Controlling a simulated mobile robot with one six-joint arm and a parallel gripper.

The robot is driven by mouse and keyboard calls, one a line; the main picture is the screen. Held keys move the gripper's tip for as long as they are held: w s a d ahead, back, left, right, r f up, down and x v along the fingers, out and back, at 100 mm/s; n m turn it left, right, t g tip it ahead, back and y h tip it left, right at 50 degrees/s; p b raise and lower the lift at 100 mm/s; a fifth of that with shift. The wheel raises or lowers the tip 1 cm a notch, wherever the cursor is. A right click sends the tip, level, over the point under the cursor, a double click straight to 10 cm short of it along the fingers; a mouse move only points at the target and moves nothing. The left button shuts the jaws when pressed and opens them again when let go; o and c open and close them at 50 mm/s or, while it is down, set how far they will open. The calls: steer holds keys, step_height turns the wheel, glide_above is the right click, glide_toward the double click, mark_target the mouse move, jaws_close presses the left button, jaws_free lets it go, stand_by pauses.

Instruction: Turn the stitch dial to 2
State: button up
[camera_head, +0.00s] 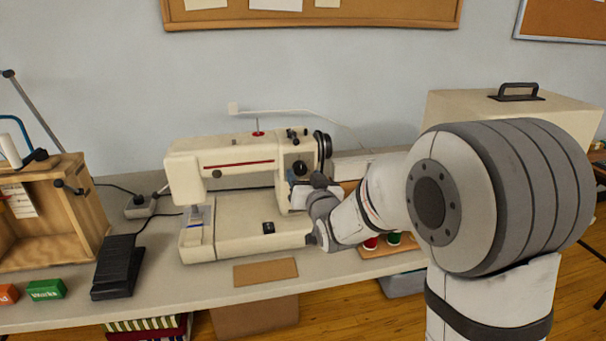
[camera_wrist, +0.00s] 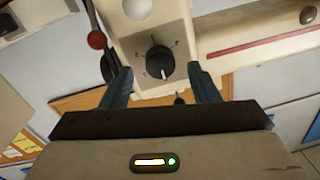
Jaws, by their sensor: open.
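A cream sewing machine (camera_head: 235,165) with a red stripe stands on the table in the head view. Its black stitch dial (camera_wrist: 160,62) faces me in the wrist view, with small marks around it and a pale pointer line toward the bottom of that picture. The marks are too small to read. The dial also shows in the head view (camera_head: 300,167), just above my gripper. My gripper (camera_wrist: 163,88) is open, with one finger to each side of the dial and a gap to it. In the head view my arm hides part of the machine's right end.
A black foot pedal (camera_head: 118,266) and a wooden box (camera_head: 85,205) stand left of the machine. A brown card (camera_head: 265,271) lies in front. Thread spools (camera_head: 371,243) stand on a wooden board near my arm. A cream case (camera_head: 505,110) is behind on the right.

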steer(key=shift+x, duration=1)
steer(key=shift+c, duration=0.3)
steer(key=c, duration=0.9)
